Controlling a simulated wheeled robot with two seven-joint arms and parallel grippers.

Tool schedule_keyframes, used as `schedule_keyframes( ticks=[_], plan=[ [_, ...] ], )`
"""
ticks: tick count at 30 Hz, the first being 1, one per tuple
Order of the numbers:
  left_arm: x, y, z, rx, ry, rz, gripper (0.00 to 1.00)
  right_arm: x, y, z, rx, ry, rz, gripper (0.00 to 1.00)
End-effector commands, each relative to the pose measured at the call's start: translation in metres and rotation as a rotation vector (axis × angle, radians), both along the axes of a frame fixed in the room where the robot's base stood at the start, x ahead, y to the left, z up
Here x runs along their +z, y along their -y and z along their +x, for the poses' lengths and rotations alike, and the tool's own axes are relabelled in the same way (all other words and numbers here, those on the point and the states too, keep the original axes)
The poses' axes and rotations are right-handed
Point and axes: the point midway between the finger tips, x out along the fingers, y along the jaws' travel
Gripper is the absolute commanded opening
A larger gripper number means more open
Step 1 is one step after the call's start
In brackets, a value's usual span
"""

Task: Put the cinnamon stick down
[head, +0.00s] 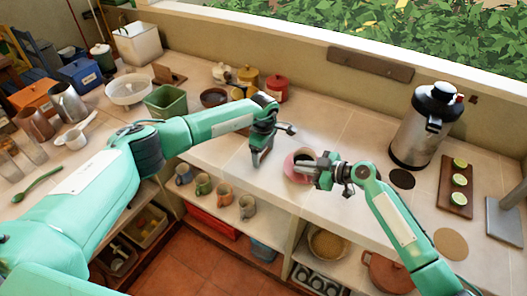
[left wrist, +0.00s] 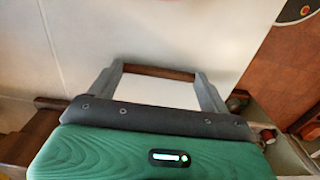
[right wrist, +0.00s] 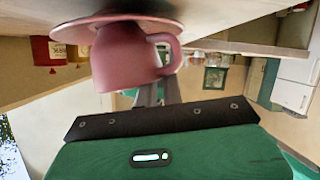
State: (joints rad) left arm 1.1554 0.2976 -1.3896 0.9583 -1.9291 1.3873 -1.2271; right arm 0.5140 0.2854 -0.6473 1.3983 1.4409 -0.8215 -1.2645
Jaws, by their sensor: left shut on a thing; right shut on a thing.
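My left gripper (head: 262,157) points down over the front part of the counter, left of the pink mug (head: 293,168). In the left wrist view, its two fingers (left wrist: 155,75) are shut on the ends of a thin brown cinnamon stick (left wrist: 155,72). The stick lies close to the pale counter surface; I cannot tell whether it touches. My right gripper (head: 312,165) is shut at the mug's handle side. In the right wrist view, the pink mug (right wrist: 122,62) rests against a pink saucer (right wrist: 170,27), and the fingers (right wrist: 160,92) are by its handle (right wrist: 172,50).
A steel urn (head: 417,130) and a board with lime halves (head: 456,187) stand on the right. Jars (head: 276,90), a green bin (head: 166,101) and a white bowl (head: 128,90) stand at the back left. Several mugs (head: 222,193) sit on the shelf below the counter's front edge.

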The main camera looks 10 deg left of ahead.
Motion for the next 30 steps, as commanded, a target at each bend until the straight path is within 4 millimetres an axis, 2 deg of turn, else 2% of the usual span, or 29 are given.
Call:
schedule_keyframes(
  ticks=[1,2,3,5,12,16,30],
  plan=[
    [-0.003,0.000,0.000,0.000,-0.001,0.000,0.60,-0.008,0.001,-0.002,0.002,-0.011,-0.009,0.00],
    [-0.004,0.000,0.000,0.000,-0.001,0.000,0.60,-0.008,0.001,-0.002,0.002,-0.011,-0.009,0.00],
    [-0.003,0.000,0.000,0.000,0.000,0.000,0.88,-0.008,0.001,-0.003,0.002,-0.011,-0.009,0.00],
    [-0.003,0.000,0.000,0.000,0.000,0.000,1.00,-0.008,0.001,-0.002,0.002,-0.011,-0.009,0.00],
    [-0.002,0.000,0.000,0.000,0.000,0.000,1.00,-0.008,0.001,-0.003,0.002,-0.011,-0.009,0.00],
    [0.008,0.000,0.000,0.000,0.001,0.000,1.00,-0.008,0.001,-0.002,0.002,-0.011,-0.009,0.00],
    [0.101,0.000,0.000,0.000,0.002,0.000,1.00,-0.008,0.001,-0.002,0.001,-0.010,-0.009,0.00]
  ],
)
